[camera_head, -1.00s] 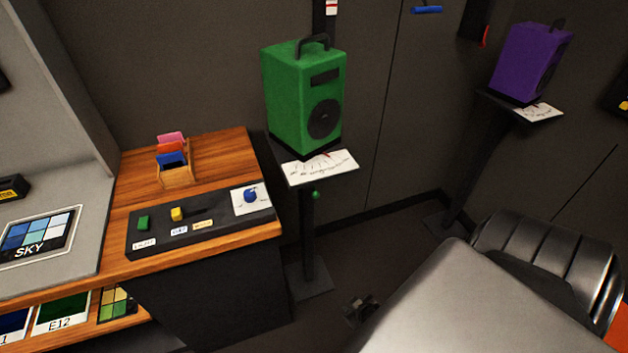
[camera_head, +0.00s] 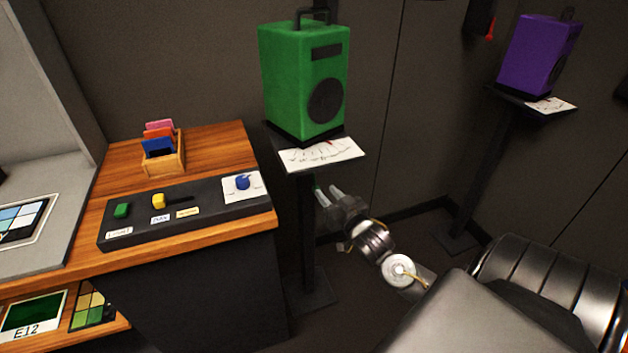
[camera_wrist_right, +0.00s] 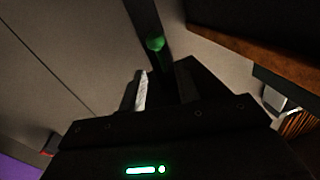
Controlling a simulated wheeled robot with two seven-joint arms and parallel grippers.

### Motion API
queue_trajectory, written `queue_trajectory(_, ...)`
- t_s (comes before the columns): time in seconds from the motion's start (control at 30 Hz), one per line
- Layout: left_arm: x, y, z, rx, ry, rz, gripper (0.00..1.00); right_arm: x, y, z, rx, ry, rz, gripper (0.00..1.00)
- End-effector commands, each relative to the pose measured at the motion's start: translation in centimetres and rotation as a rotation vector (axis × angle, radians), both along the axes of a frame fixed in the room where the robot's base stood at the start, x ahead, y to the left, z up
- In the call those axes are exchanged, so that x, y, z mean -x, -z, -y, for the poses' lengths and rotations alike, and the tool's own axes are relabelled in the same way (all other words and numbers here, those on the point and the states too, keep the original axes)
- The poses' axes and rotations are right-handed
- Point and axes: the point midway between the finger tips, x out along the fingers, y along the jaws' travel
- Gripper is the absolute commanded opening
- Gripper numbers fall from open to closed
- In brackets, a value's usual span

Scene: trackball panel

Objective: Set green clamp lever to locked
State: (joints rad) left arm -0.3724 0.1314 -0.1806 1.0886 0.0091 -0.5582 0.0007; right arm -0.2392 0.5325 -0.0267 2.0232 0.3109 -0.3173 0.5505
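The green clamp lever shows as a green knob (camera_wrist_right: 155,44) on the dark post of the green speaker's stand in the right wrist view. In the head view it is mostly hidden at my fingertips. My right gripper (camera_head: 328,190) is beside the stand post, below the white scale card (camera_head: 322,154). Its two fingers are apart, with a gap between them in the wrist view (camera_wrist_right: 162,88). The knob lies just beyond the fingertips, and I see no grip on it. The green speaker (camera_head: 303,80) stands on top of the stand. My left gripper is out of view.
A wooden desk (camera_head: 215,146) with a black control panel (camera_head: 190,215) is close left of the stand. A purple speaker (camera_head: 536,55) stands on another stand at the right. Dark wall panels are behind. Open floor lies between the stands.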

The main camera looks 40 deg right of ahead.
Motion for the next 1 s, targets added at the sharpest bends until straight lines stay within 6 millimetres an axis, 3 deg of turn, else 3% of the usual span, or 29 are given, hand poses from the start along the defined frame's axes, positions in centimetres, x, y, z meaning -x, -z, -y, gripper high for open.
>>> queue_trajectory(0.2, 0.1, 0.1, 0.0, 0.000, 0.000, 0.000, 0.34, -4.3, -0.1, 0.8, 0.000, 0.001, 0.002, 0.33)
queue_trajectory(0.43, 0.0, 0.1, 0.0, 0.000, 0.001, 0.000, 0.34, -7.3, 0.0, 1.3, 0.000, 0.001, 0.001, 0.33)
queue_trajectory(0.87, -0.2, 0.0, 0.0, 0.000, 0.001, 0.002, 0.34, -8.2, 0.0, 1.4, 0.000, 0.000, 0.000, 0.33)
queue_trajectory(1.0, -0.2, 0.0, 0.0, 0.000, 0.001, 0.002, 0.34, -8.1, 0.0, 1.4, 0.000, 0.001, 0.000, 0.14)
